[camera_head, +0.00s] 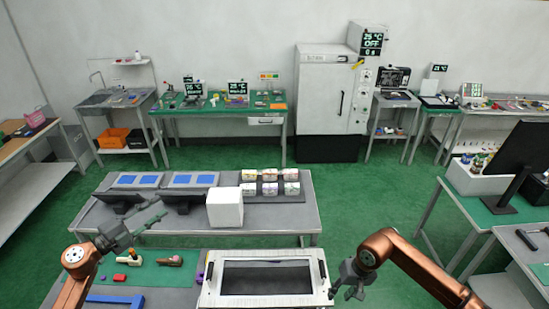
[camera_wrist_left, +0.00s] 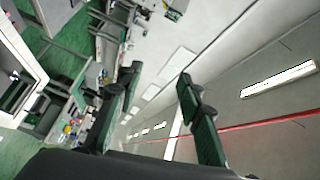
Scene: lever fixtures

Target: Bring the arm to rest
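My left gripper (camera_head: 158,212) is raised above the near left work area, in front of the grey table. Its two fingers are apart, and nothing is between them. In the left wrist view the same gripper (camera_wrist_left: 160,82) has its green-padded fingers spread, with only the distant room beyond. My right gripper (camera_head: 347,292) hangs at the right side of the white framed box (camera_head: 222,285). Its fingers look spread and empty; whether it touches the box is hard to tell. Both copper-coloured arms are bent and held out forward.
A green mat (camera_head: 145,272) at near left carries a red-and-white piece (camera_head: 131,256), a brown piece (camera_head: 172,261), a red block (camera_head: 120,277) and a blue frame (camera_head: 113,299). A grey table (camera_head: 270,219) beyond holds a white cube (camera_head: 225,208). Green floor (camera_head: 375,205) lies open to the right.

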